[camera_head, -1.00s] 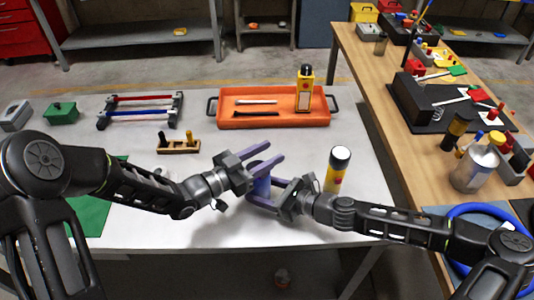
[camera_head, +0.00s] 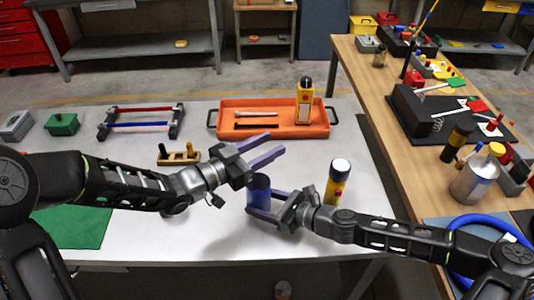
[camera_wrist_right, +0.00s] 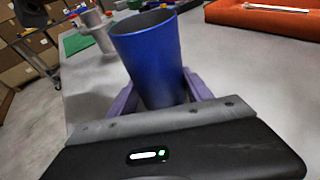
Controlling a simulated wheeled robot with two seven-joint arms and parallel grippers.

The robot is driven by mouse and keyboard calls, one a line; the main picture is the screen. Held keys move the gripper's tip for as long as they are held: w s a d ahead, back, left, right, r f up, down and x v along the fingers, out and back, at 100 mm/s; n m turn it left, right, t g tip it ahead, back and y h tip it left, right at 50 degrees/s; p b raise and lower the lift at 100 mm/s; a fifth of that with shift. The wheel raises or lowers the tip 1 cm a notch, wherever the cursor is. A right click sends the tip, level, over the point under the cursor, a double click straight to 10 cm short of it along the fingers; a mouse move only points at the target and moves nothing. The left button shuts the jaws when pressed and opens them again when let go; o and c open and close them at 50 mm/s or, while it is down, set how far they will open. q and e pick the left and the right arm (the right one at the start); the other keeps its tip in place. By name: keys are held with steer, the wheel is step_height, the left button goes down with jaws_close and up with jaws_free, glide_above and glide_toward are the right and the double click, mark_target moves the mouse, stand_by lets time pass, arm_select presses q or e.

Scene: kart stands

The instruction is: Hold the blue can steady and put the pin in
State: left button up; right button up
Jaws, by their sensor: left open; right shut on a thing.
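The blue can (camera_head: 259,190) stands upright on the pale table, and its open top shows in the right wrist view (camera_wrist_right: 150,55). My right gripper (camera_head: 263,203) is shut on it, with purple fingers on both sides low down. My left gripper (camera_head: 275,147) is open and empty, above and beyond the can in the head view. A small wooden block (camera_head: 178,158) holds a dark peg and a yellow peg upright. I cannot tell whether one of these is the pin. No pin shows in the can; its bottom inside is hidden.
An orange tray (camera_head: 274,131) with sticks and a yellow bottle lies behind. A red-and-blue rack (camera_head: 140,124), green box (camera_head: 62,124) and green mat (camera_head: 80,222) are at left.

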stand_by(0.4)
steer(key=o, duration=1.3)
steer(key=shift+o, duration=0.2)
steer(key=v, duration=1.1)
steer(key=shift+d+r, duration=0.1)
steer(key=shift+s+d+r, duration=0.15)
steer(key=shift+s+d, duration=0.05)
steer(key=shift+s, duration=0.1)
